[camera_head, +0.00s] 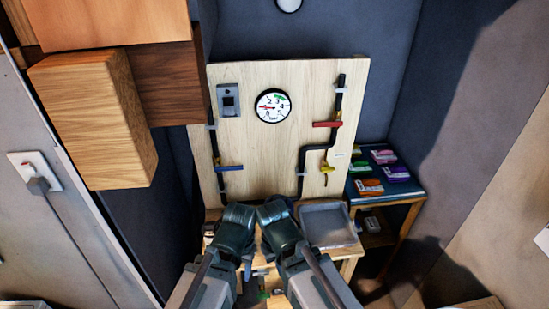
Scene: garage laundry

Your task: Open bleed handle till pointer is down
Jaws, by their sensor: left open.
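A pale wooden board (285,80) stands upright against the back wall. It carries a round white gauge (272,106) whose pointer appears to point left. Three lever handles sit on the black pipes: a red one (327,124) at upper right, a yellow one (326,167) below it and a blue one (229,168) at lower left. I cannot tell from labels which is the bleed handle. My left gripper (248,268) is open, low in front of the board, apart from all handles. My right gripper is mostly hidden by the arm links and its jaws are unclear.
A grey tray (328,224) lies on the wooden bench below the board. A side table (408,190) with several coloured packets stands at the right. A wooden cabinet (95,120) juts out at upper left. A grey box (228,99) is mounted on the board.

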